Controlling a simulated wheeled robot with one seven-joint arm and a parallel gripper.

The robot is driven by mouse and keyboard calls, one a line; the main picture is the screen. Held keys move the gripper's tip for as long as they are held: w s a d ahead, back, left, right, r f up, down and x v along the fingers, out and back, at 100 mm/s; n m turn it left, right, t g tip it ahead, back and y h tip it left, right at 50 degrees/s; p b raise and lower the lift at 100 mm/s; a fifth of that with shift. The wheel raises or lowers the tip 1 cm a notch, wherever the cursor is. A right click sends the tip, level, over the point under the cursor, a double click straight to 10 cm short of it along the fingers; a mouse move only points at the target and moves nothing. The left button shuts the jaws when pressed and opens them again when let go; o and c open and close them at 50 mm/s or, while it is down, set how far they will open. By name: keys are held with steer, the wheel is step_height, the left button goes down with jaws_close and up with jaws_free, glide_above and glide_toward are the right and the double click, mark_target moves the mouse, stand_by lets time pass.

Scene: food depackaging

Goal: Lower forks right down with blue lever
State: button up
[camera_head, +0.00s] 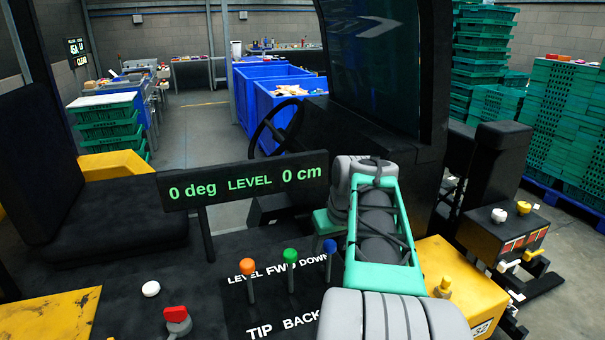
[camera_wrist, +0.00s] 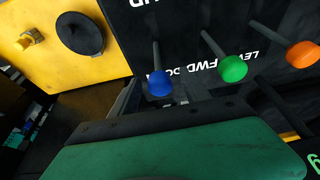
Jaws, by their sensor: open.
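The blue lever (camera_head: 330,246) stands upright at the right end of a row of three on the dark console. Its blue knob also shows in the wrist view (camera_wrist: 160,84), with its stem rising to the panel lettering. My gripper (camera_head: 324,226) is open just behind and above the blue knob in the head view, partly hidden by my wrist. It does not visibly hold the knob. The display (camera_head: 245,183) reads "0 deg LEVEL 0 cm". The forks cannot be made out.
A green lever (camera_head: 290,256) and an orange lever (camera_head: 247,267) stand left of the blue one. A red-topped control (camera_head: 177,316) and a white knob (camera_head: 151,289) are farther left. A steering wheel (camera_head: 274,128) is behind the display. A yellow housing (camera_head: 462,285) is at right.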

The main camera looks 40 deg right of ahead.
steer(key=p+v, duration=0.4)
steer(key=v, duration=0.3)
steer(key=shift+r, duration=0.15)
steer(key=d+v, duration=0.1)
steer(key=v, duration=0.7)
steer(key=w+a+f+n+y, duration=0.1)
steer(key=w+a+f, duration=0.15)
steer(key=a, duration=0.65)
steer(key=w+a+f+n, duration=0.1)
steer(key=a+f, duration=0.2)
steer(key=a, duration=0.5)
steer(key=s+a+f+n, duration=0.1)
steer(key=s+a+f, duration=0.4)
steer(key=a+f, duration=0.3)
steer(key=a+p, duration=0.1)
steer(key=a, duration=0.1)
steer(key=shift+a, duration=0.3)
steer(key=shift+f, duration=0.1)
steer(key=shift+c, duration=0.3)
